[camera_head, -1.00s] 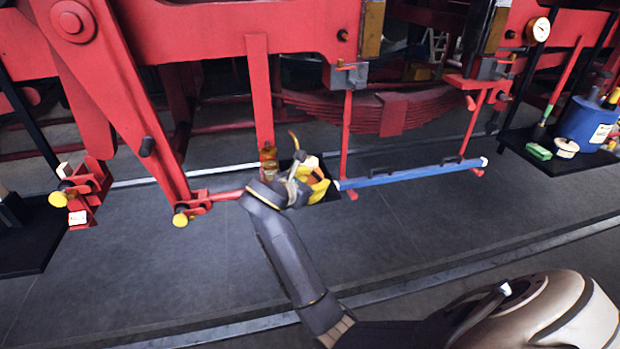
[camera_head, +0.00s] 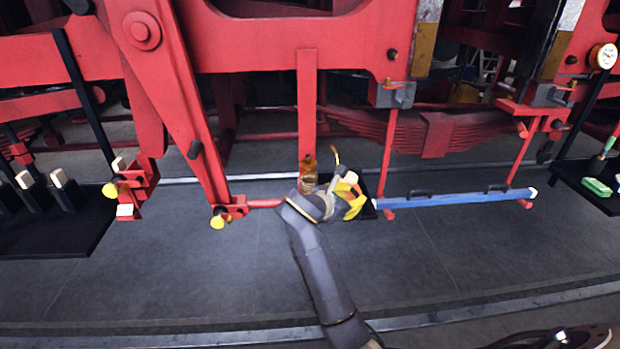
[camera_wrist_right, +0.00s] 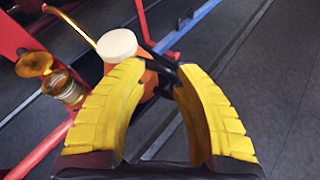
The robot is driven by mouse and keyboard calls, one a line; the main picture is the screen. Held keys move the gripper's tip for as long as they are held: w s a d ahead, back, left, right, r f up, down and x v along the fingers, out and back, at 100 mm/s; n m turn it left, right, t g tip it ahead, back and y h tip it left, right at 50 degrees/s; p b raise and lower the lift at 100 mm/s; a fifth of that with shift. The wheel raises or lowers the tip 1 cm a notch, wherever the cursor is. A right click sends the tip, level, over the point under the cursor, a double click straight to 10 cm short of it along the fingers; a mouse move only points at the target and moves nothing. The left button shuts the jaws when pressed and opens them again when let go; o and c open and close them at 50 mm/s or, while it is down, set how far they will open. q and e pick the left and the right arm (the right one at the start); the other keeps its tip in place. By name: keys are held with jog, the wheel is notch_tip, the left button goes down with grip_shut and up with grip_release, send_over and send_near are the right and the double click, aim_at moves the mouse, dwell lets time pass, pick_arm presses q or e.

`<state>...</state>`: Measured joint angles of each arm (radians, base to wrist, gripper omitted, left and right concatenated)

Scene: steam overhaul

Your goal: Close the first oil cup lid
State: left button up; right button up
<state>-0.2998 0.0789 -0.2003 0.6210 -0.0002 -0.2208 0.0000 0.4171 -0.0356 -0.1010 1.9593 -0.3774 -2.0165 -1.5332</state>
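A small brass oil cup (camera_head: 308,184) sits on the red rod, left of my right gripper. Its amber lid (camera_head: 308,163) stands raised behind the cup. The right wrist view shows the cup (camera_wrist_right: 66,88) at left with the lid (camera_wrist_right: 34,64) tipped up, apart from its rim. My right gripper (camera_head: 352,198) has yellow fingers, which show spread apart in the right wrist view (camera_wrist_right: 157,75). The fingers touch neither cup nor lid. My left gripper is out of view.
A blue bar (camera_head: 450,199) with black handles extends right. Red linkage with a yellow knob (camera_head: 218,222) is at left. A black tray (camera_head: 60,238) stands farther left. The grey floor in front is clear.

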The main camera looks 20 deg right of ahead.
aim_at(310, 149)
jog(key=shift+m+t+h, duration=0.3)
jog(key=shift+m, duration=0.1)
jog(key=w+r, duration=0.1)
jog(key=r, duration=0.1)
jog(key=d+r, duration=0.1)
jog(key=r, duration=0.1)
jog(key=w+r, duration=0.1)
jog(key=r, duration=0.1)
jog(key=shift+w+d+r, duration=0.1)
jog(key=shift+w+d, duration=0.1)
jog(key=shift+w, duration=0.15)
grip_shut()
jog(key=w+r+m+t+y, duration=0.1)
jog(key=w+r+m+y, duration=0.25)
jog(key=w+m, duration=0.35)
jog(key=w+r+m+t+y, duration=0.1)
jog(key=w+r+m+y, duration=0.2)
jog(key=w+r+m, duration=0.35)
jog(key=shift+w+a+f+m+g+y, duration=0.15)
jog(key=shift+w+a+f+m+y, duration=0.4)
jog(key=shift+w+f+m, duration=1.4)
jog(key=shift+w+a+f+m+g+y, duration=0.1)
jog(key=shift+w+a+f+m+y, duration=0.6)
jog(key=shift+f, duration=1.9)
jog(key=shift+w+a+f+m+g+y, duration=0.2)
jog(key=shift+w+f+m+y, duration=0.4)
jog(key=shift+w+f+m, duration=1.5)
